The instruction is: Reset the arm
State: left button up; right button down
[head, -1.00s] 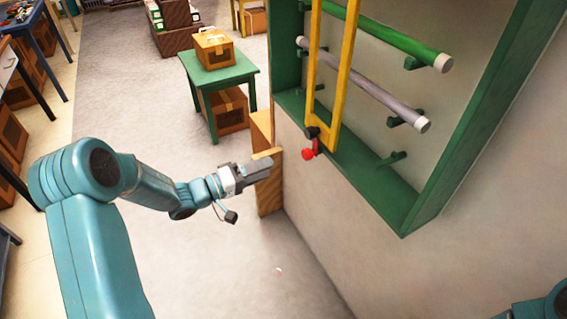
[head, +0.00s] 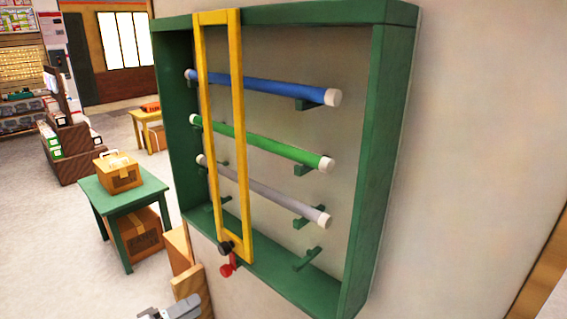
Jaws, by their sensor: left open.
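My left gripper (head: 183,308) shows only in part at the bottom edge of the head view, left of centre. Its jaws are apart, and I see nothing held in them. It is below the wall rack and near the wooden boards at the foot of the wall. The rest of my left arm is below the picture. My right gripper is not in view.
A green wall rack (head: 376,150) holds a blue tube (head: 262,88), a green tube (head: 262,146) and a grey tube (head: 265,192). A yellow frame (head: 238,130) with a red knob (head: 228,269) crosses it. A green table (head: 92,190) bearing a box (head: 119,177) stands left.

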pick_arm(q)
jog(key=d+f+n+g+y, duration=0.1)
jog(key=d+f+n, duration=0.2)
jog(key=d+f, duration=0.55)
jog(key=s+d+f+g+y, duration=0.35)
jog(key=s+d+f, duration=0.25)
jog(key=f, duration=0.3)
jog(key=s+a+f+m+g+y, duration=0.1)
jog(key=s+f+m+g+y, duration=0.1)
jog(key=s, duration=0.7)
jog(key=s+a+f+m+g+y, duration=0.1)
jog(key=s+f+m+g, duration=0.3)
jog(key=s, duration=0.5)
notch_tip(320, 180, down, 3)
jog(key=shift+r+g+y, duration=0.1)
jog(key=shift+g+y, duration=0.45)
jog(key=shift+g, duration=0.5)
